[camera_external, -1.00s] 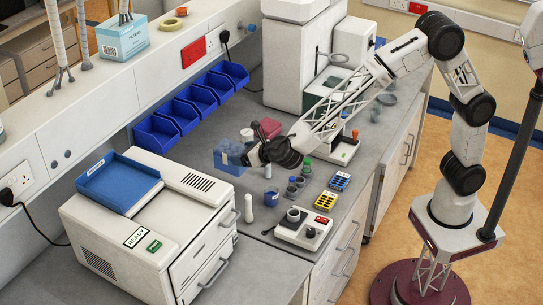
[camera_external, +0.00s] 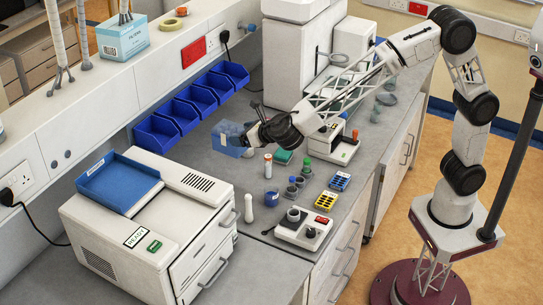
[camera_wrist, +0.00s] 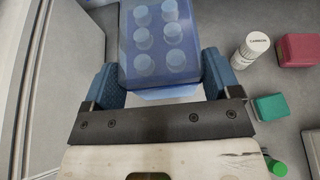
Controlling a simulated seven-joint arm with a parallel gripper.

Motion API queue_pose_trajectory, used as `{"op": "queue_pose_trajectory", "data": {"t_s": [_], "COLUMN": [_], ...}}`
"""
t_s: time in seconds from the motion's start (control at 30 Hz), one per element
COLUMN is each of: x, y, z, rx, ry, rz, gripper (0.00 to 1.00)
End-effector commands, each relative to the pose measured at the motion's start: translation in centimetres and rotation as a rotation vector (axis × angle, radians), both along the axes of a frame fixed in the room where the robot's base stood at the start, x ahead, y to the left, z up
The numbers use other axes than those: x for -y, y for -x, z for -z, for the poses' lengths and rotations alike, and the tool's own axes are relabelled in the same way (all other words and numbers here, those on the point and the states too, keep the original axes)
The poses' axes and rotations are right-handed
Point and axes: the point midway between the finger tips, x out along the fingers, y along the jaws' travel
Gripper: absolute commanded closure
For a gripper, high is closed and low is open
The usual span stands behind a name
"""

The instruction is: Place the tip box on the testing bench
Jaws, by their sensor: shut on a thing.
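The tip box is a translucent blue box (camera_external: 228,139) with round pale tips or wells inside, seen from above in the wrist view (camera_wrist: 158,42). My gripper (camera_external: 246,138) is shut on it, with a blue finger pad on each side of the box in the wrist view (camera_wrist: 160,80). The box is held over the grey bench top (camera_external: 190,155), in front of the blue bins; it looks raised, but its exact height is unclear. No label names the testing bench.
Blue bins (camera_external: 186,115) line the back wall. A white machine with a blue tray (camera_external: 118,183) stands at front left. A white bottle (camera_wrist: 250,48), a red box (camera_wrist: 299,50) and a green block (camera_wrist: 271,107) are right of my gripper. Small vials and racks (camera_external: 326,200) crowd the front.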

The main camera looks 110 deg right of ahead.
Motion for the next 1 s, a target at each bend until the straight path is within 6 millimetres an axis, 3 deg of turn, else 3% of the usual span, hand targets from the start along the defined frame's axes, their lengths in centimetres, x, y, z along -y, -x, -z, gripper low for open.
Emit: {"op": "queue_pose_trajectory", "data": {"t_s": [0.03,0.13,0.4,0.77,1.0], "x": [0.0,0.0,0.0,-6.3,-12.2], "y": [0.0,0.0,0.0,-0.2,0.1], "z": [-1.7,-4.4,-10.3,-9.8,-9.8], "rx": [0.005,0.005,0.003,0.003,0.007], "ry": [-0.001,-0.002,0.0,-0.002,-0.004], "rz": [0.0,0.0,-0.001,-0.006,-0.01], "gripper": [0.45,0.45,0.45,0.45,0.45]}}
